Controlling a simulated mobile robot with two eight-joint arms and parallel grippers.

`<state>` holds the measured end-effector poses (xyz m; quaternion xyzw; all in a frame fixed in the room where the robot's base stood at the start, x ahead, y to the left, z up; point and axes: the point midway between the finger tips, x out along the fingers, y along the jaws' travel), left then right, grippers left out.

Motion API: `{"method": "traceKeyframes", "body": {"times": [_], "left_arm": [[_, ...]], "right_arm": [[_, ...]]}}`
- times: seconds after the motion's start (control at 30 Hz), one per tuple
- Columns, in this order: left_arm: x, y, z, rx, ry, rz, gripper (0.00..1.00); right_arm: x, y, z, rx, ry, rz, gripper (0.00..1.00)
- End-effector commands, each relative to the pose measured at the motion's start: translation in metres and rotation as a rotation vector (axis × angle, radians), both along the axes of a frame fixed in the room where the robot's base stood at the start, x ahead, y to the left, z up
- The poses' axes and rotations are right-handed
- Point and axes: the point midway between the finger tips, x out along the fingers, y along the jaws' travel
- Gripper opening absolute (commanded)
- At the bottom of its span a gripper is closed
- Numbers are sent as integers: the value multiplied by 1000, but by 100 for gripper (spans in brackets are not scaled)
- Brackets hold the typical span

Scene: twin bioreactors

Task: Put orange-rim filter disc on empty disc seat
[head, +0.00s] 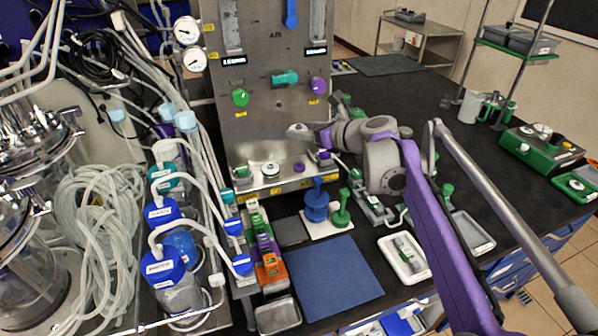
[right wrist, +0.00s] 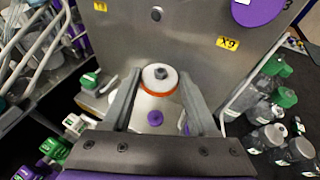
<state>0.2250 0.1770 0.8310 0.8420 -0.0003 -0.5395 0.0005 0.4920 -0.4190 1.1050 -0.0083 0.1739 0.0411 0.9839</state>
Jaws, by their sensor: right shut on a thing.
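In the right wrist view the orange-rim filter disc (right wrist: 160,77) is pale with a dark central knob. It sits between the fingertips of my right gripper (right wrist: 160,80), which is shut on it. In the head view my right gripper (head: 312,133) is in front of the steel panel, above its ledge. The disc is hard to make out there. A pale round piece with a dark centre (head: 270,170) sits on the ledge, below and left of the gripper. I cannot tell whether it is a disc or a seat. My left gripper is not in view.
The steel panel (head: 272,110) carries a green knob (head: 240,97) and a purple knob (head: 318,86). A blue stand (head: 316,205) and green stand (head: 341,210) are below the ledge. A blue mat (head: 320,280) lies clear in front. Tubed bottles (head: 163,212) crowd the left.

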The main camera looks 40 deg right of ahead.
Motion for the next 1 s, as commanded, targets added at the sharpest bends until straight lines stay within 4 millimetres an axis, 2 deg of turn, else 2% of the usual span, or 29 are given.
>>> {"method": "traceKeyframes", "body": {"times": [0.2,0.3,0.47,0.7,1.0], "left_arm": [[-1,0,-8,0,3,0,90],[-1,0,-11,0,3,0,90],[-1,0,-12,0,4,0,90],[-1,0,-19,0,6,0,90],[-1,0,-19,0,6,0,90]], "right_arm": [[1,0,-42,1,0,-1,7],[1,0,-57,0,0,-2,7],[1,0,-67,0,0,-2,7],[1,0,-99,0,0,-2,7],[0,0,-101,0,-1,-2,7]]}}
